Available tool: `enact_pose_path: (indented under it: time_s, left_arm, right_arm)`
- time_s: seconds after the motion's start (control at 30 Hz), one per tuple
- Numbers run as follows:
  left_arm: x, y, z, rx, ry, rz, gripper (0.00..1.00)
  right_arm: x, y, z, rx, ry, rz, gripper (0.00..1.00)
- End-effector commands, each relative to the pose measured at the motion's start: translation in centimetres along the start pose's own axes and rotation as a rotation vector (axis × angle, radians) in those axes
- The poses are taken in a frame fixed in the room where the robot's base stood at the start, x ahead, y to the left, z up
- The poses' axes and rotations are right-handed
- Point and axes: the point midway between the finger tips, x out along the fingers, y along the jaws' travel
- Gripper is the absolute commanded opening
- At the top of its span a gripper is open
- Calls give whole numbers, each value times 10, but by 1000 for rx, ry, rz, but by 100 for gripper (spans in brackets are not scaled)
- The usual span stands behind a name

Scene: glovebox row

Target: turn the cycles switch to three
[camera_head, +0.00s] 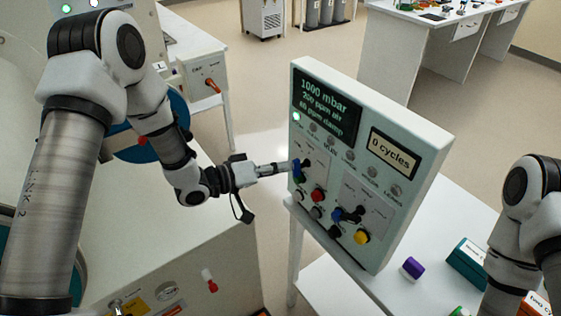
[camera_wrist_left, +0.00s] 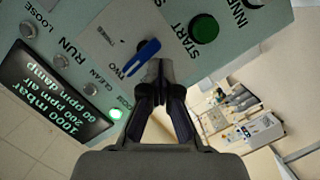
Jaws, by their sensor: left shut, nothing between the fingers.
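The control panel (camera_head: 375,150) stands upright and shows "0 cycles" on its right display. A blue switch (camera_head: 297,174) sits near its left edge; in the left wrist view its blue lever (camera_wrist_left: 144,57) lies at a slant beside the word "TWO".
A green START button (camera_wrist_left: 204,28) is close to the blue switch. A red button (camera_head: 318,195), a second dark blue switch (camera_head: 354,214) and a yellow button (camera_head: 361,237) are lower on the panel. A purple block (camera_head: 412,267) and a teal box (camera_head: 467,262) stand on the white table.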

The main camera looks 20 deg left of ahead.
Motion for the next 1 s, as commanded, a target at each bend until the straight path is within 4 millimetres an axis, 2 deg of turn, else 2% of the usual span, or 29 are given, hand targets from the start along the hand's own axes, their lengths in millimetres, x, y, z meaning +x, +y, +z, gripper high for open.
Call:
enact_pose_path:
  time_s: [0.33, 1.0]
  left_arm:
    - [1, -4, 5, -232, -4, 60, 0]
    - [2, -4, 6, -225, -2, 59, 0]
  right_arm:
    - [2, 0, 0, 0, 0, 0, 40]
    - [4, 0, 0, 0, 0, 0, 40]
